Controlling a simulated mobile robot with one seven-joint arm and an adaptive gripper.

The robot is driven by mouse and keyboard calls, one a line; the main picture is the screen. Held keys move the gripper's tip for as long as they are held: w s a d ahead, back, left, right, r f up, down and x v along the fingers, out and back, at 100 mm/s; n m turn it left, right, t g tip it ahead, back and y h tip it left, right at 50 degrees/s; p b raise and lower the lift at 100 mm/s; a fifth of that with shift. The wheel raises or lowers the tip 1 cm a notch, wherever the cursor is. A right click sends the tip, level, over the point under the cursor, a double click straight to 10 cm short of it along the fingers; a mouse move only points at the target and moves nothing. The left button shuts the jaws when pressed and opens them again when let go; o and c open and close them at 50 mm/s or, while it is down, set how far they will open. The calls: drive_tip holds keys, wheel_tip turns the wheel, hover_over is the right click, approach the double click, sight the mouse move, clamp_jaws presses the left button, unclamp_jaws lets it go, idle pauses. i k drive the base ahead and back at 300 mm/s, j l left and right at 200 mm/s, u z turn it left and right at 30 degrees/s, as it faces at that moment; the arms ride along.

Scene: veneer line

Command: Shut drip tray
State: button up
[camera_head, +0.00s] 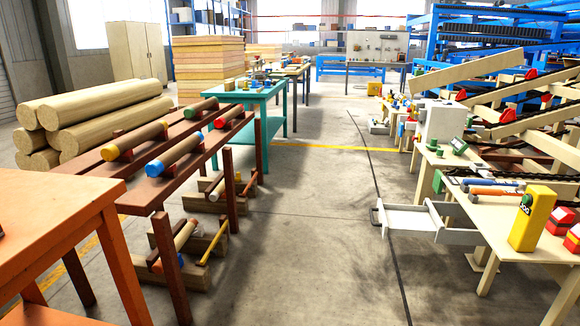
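A pale grey, shallow tray (408,219) that looks like the drip tray juts out to the left from under the workbench on the right, into the aisle. It sits low, near the floor, and is pulled out. A small dark handle shows at its left end. Its right end is hidden under the bench. A smaller grey tray-like part (378,126) sticks out farther back on the same side; I cannot tell whether it is a tray. My gripper is not in view.
The cream workbench (488,203) on the right holds a yellow device (533,218) and red boxes. A brown rack (133,200) with rollers and an orange table (60,215) stand on the left. The floor aisle (310,220) between is clear, with a dark cable-like line along it.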

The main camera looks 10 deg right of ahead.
sight(401, 220)
drive_tip(key=i+z, duration=0.5)
drive_tip(key=i+j+z, duration=0.6)
drive_tip(key=i, duration=0.35)
drive_tip(key=i+u, duration=0.15)
drive_tip(key=i, duration=0.55)
drive_tip(key=i+u, duration=0.15)
drive_tip(key=i, duration=0.5)
drive_tip(key=i+l+u, duration=0.15)
drive_tip(key=i, duration=0.5)
